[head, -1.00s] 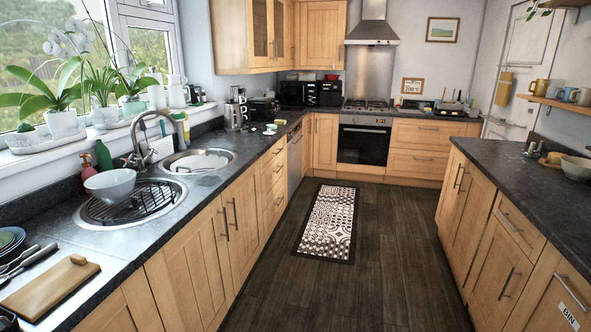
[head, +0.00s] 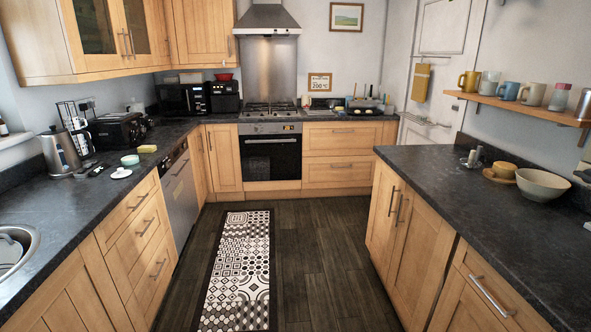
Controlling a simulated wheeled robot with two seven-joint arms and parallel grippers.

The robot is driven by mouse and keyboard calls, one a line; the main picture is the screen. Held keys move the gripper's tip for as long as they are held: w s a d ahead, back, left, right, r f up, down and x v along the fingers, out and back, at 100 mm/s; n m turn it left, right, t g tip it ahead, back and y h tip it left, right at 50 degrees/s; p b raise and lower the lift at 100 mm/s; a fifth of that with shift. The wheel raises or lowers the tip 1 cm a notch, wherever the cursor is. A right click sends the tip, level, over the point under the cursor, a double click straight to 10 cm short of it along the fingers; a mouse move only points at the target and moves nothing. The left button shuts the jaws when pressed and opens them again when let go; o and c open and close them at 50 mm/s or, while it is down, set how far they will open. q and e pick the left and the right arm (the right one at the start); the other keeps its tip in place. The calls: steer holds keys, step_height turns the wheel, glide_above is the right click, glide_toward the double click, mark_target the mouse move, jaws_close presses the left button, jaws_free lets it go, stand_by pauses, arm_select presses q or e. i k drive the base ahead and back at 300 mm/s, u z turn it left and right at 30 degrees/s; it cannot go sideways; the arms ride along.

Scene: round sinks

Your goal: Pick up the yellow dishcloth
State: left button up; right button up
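A mustard-yellow, flat, cloth-like piece (head: 421,82) hangs on the white door at the back right. A small yellow block (head: 147,149), which looks like a sponge or folded cloth, lies on the left worktop beside a pale green round dish. I cannot tell for sure which of these is the dishcloth. Neither of my grippers is in view.
The left worktop (head: 70,215) holds a kettle (head: 59,151) and a toaster (head: 117,131); a round sink (head: 14,247) shows at the left edge. The right counter (head: 470,185) carries a bowl (head: 543,184). A patterned rug (head: 237,270) lies on the open floor between.

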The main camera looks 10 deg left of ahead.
mark_target(143, 149)
steer(key=u, duration=0.05)
steer(key=i, duration=2.1)
steer(key=u, duration=1.15)
steer(key=i, duration=1.25)
steer(key=u, duration=1.1)
